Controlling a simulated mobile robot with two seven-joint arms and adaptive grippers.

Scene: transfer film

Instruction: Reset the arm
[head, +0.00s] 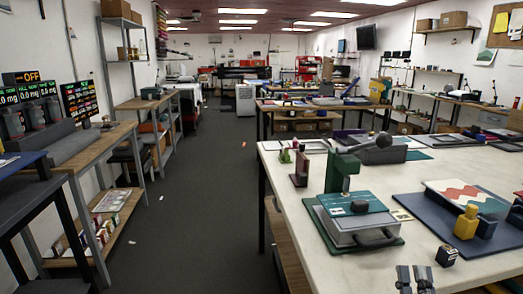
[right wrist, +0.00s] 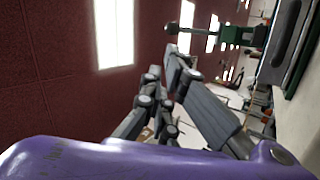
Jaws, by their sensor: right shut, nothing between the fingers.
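My right gripper (head: 415,279) shows at the bottom edge of the head view, in front of the table's near side. It is shut with nothing held. In the right wrist view its grey fingers (right wrist: 172,84) point up the picture past a purple part of my arm, with nothing between them. A green press (head: 342,175) with a grey lever and a teal-topped grey plate (head: 352,207) stands on the white table, beyond the gripper and apart from it. A green post also shows in the right wrist view (right wrist: 236,35). My left gripper is not in view.
A small dark bottle (head: 447,256) stands close right of the gripper. A yellow bottle (head: 466,222) stands on a blue board (head: 428,212) with a red-and-white patterned sheet (head: 468,193). Shelves and a bench (head: 90,145) line the left wall. The grey aisle floor (head: 205,210) is mostly clear.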

